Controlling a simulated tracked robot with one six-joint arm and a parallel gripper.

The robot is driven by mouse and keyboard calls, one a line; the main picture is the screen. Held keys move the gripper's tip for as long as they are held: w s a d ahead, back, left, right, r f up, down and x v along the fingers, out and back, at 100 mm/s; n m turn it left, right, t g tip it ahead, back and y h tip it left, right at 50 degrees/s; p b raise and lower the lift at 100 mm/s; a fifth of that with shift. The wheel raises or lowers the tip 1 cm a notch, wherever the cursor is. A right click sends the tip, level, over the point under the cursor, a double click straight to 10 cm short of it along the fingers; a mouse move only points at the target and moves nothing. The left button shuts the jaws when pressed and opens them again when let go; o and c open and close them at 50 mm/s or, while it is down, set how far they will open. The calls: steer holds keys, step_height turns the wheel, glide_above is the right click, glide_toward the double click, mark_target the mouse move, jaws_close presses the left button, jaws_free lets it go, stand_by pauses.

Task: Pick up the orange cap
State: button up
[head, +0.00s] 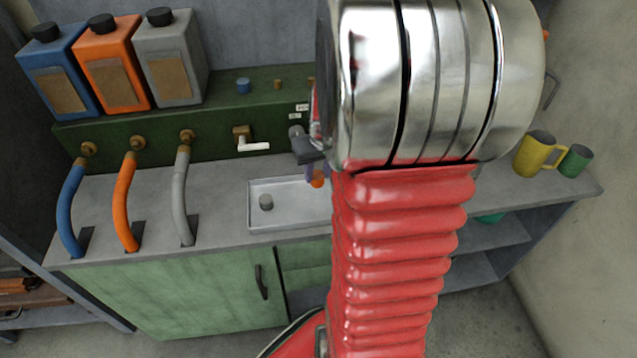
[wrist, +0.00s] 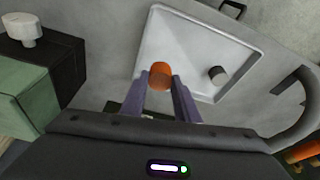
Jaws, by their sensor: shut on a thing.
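The orange cap (wrist: 160,75) is between the two fingertips of my gripper (wrist: 161,88) in the wrist view, and the fingers are shut on it. In the head view the orange cap (head: 318,180) shows as a small patch beside my arm, over the right part of the tray, with much of my gripper hidden by the arm. The white tray (wrist: 168,40) lies behind the cap in the wrist view. I cannot tell exactly how high the cap is above it.
A grey cap (head: 266,202) stands in the tray (head: 290,220). Blue (head: 70,210), orange (head: 124,205) and grey (head: 182,200) hoses rise at the left. Canisters (head: 108,62) stand on the green ledge behind. A yellow mug (head: 534,155) and green mug (head: 575,160) stand at the right.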

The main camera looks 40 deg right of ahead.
steer(key=shift+r, duration=1.3)
